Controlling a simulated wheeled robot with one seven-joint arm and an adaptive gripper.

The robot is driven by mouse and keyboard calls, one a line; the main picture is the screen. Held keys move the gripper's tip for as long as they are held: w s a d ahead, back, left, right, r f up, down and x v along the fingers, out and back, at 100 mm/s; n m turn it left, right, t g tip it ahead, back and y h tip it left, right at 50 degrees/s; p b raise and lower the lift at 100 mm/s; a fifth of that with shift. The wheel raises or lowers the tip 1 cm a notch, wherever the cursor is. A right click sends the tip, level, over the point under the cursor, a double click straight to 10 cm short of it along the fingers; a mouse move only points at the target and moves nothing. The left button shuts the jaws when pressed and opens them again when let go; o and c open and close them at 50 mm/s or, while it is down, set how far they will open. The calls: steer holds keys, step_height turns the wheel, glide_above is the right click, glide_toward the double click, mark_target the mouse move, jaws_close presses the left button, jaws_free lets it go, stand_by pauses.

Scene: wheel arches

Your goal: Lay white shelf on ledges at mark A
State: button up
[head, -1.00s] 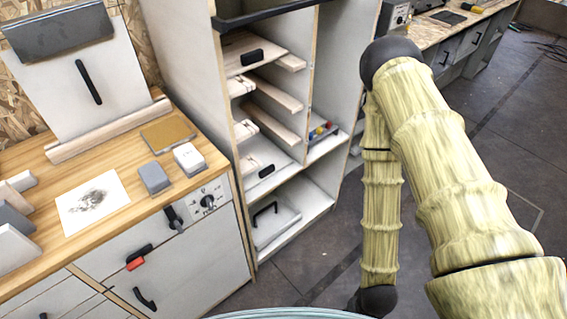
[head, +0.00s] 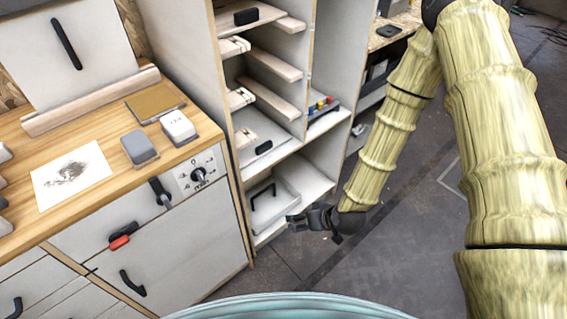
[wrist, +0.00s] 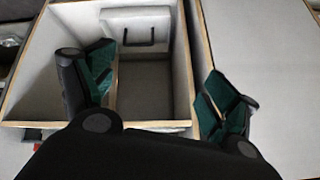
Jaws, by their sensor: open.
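A white panel with a black bar handle (head: 85,62) stands leaning in a wooden rail (head: 90,102) on the counter; it looks like the white shelf. The tall cabinet (head: 180,50) holds pairs of wooden ledges, an upper one (head: 277,62) and a lower one (head: 272,98). Small marks show on the ledges' front ends, too small to read. My gripper (head: 308,218) is open and empty, low in front of the cabinet's bottom compartment and far from the panel. In the wrist view its spread fingers (wrist: 160,82) face that compartment.
A white bin with a black handle (head: 283,204) sits in the bottom compartment. Boards with black handles sit above and below the ledges. A wooden counter (head: 105,185) at left carries a paper sheet, a brown pad and two small blocks. Floor at right is clear.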

steer(key=w+a+r+n+t+y+b, duration=0.2)
steer(key=w+a+r+b, duration=0.15)
steer(key=w, duration=0.55)
steer(key=n+t+y+b, duration=0.2)
steer(key=t, duration=0.1)
glide_toward(265, 146)
steer(key=shift+s+r, duration=0.1)
steer(key=shift+r, duration=0.2)
steer(key=shift+x, duration=5.35)
steer(key=shift+d+f+h, duration=0.2)
steer(key=shift+h, duration=0.1)
steer(key=shift+c, duration=0.3)
steer(key=c, duration=1.3)
